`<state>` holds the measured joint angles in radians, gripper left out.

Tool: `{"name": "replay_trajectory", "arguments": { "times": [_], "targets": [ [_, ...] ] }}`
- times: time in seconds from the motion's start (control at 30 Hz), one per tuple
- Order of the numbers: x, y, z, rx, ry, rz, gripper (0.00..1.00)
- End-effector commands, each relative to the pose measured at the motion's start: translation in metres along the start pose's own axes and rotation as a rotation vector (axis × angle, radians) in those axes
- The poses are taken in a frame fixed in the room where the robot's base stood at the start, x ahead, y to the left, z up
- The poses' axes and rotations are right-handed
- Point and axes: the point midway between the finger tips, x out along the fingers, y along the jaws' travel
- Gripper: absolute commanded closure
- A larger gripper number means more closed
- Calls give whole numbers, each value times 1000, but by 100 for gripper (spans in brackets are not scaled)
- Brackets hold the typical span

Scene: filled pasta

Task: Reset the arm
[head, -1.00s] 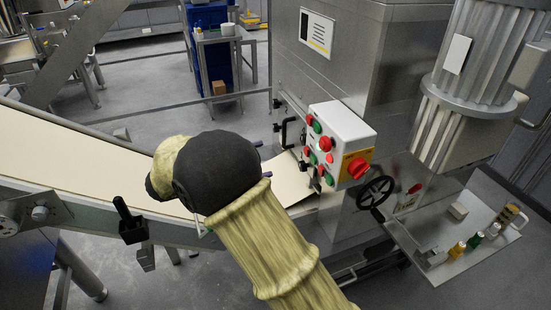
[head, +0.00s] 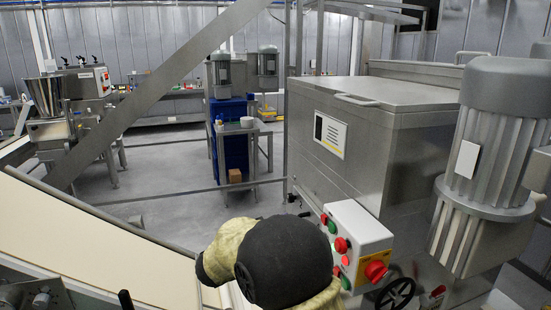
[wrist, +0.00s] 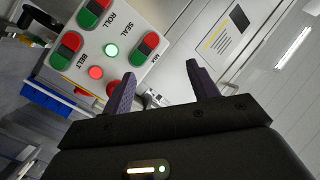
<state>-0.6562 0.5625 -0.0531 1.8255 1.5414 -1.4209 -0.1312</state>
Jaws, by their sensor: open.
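My gripper (wrist: 158,88) shows in the wrist view with its two dark fingers apart and nothing between them. In the head view my arm, with a pale cover and a black joint, rises at the bottom middle and hides my gripper. The control box (head: 352,234) stands just right of the arm there, with a red knob (head: 376,271) on its side.
A cream conveyor belt (head: 75,245) slopes along the left. A large steel machine (head: 395,130) and a ribbed motor (head: 490,160) stand at the right. A handwheel (head: 396,294) is below the box. A blue cabinet and a table with a cardboard box (head: 234,175) stand behind on open floor.

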Motion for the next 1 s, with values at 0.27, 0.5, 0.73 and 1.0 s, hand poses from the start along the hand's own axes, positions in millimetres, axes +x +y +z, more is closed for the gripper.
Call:
{"name": "replay_trajectory", "arguments": {
  "times": [0.27,0.5,0.73,1.0],
  "targets": [
    [42,-9,0,-132,-342,-264,41],
    [34,32,6,-352,-665,-408,41],
    [2,117,-1,-631,-986,-441,41],
    [-47,248,-40,-987,-1326,-343,41]
  ]
}}
